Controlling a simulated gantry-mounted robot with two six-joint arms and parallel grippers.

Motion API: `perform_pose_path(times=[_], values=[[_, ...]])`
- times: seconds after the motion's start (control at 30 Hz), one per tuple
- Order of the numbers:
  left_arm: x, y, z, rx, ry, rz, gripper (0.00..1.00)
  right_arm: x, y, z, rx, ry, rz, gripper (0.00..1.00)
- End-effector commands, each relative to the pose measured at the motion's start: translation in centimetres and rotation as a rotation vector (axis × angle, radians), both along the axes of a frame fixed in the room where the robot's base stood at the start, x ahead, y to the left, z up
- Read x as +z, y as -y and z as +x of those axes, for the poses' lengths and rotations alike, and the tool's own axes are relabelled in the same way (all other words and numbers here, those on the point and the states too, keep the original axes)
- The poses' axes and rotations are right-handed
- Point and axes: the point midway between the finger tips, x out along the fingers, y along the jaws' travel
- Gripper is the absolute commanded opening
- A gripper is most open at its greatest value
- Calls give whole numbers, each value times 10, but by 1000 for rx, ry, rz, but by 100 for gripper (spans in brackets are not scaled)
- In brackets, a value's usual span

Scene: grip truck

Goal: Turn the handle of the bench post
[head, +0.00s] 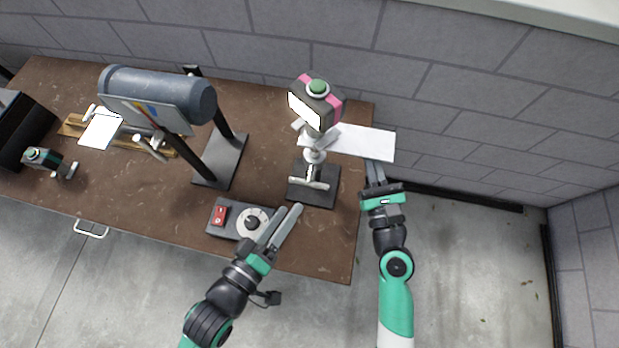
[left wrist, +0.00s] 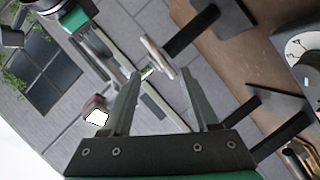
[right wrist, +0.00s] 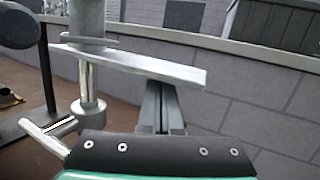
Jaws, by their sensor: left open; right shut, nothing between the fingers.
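The bench post (head: 315,157) stands upright on a dark square base (head: 325,196) near the bench's right end. Its silver T-shaped handle (head: 310,182) sticks out low on the front. The handle shows in the left wrist view (left wrist: 157,57), beyond and between the fingertips, and at left in the right wrist view (right wrist: 48,132). My left gripper (head: 291,212) is open and empty, in front of the handle and apart from it. My right gripper (head: 376,165) is shut and empty, right of the post, by the flat light plate (head: 364,142). The plate passes just above its fingers (right wrist: 160,92).
A device with a green button (head: 318,88) tops the post. A control box (head: 238,219) with red switch and dial lies beside my left gripper. A grey cylinder on a stand (head: 160,93) is further left. A block wall closes the back.

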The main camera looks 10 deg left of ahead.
Motion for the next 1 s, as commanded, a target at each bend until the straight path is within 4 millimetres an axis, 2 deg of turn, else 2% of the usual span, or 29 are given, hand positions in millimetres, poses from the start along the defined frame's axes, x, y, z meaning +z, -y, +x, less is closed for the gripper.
perform_pose_path(times=[0.2,0.4,0.57,0.8,0.87,1.0], values=[[-9,15,46,0,3,0,61,3,0,0,-1,5,2,0],[-19,27,82,1,2,1,61,3,0,0,-1,5,2,0],[-22,31,94,1,2,1,61,3,0,0,-1,5,2,0],[-22,31,95,1,2,1,61,3,0,0,-1,5,2,0],[-22,31,95,1,2,1,53,3,0,0,-1,5,2,0],[-22,31,95,1,2,1,28,3,0,0,-1,5,2,0]])
